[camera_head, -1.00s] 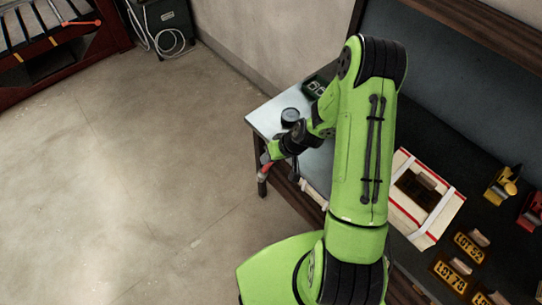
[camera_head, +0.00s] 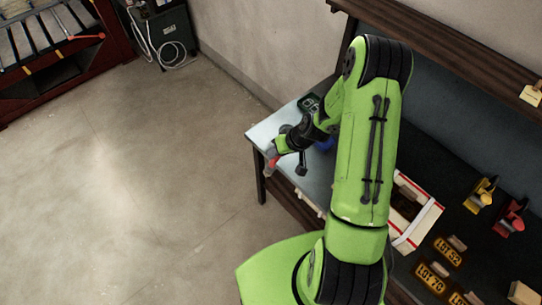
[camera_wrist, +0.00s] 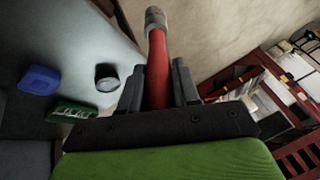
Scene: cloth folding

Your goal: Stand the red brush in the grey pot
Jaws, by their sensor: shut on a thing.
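The red brush (camera_wrist: 156,70) is between the fingers of my gripper (camera_wrist: 157,78) in the wrist view, its grey end (camera_wrist: 155,18) pointing away from the palm. In the head view the red brush (camera_head: 271,165) hangs below my gripper (camera_head: 274,152), at the table's left edge. A dark round pot (camera_wrist: 107,77), likely the grey pot, stands on the table to the left of the gripper in the wrist view, apart from the brush. In the head view the pot (camera_head: 286,128) is mostly hidden behind my wrist.
The pale table (camera_head: 262,132) also holds a blue object (camera_wrist: 39,80) and a green tray-like object (camera_wrist: 72,112). A red-and-white box (camera_head: 425,222) and yellow lot signs (camera_head: 447,252) lie to the right. Open floor is at the left.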

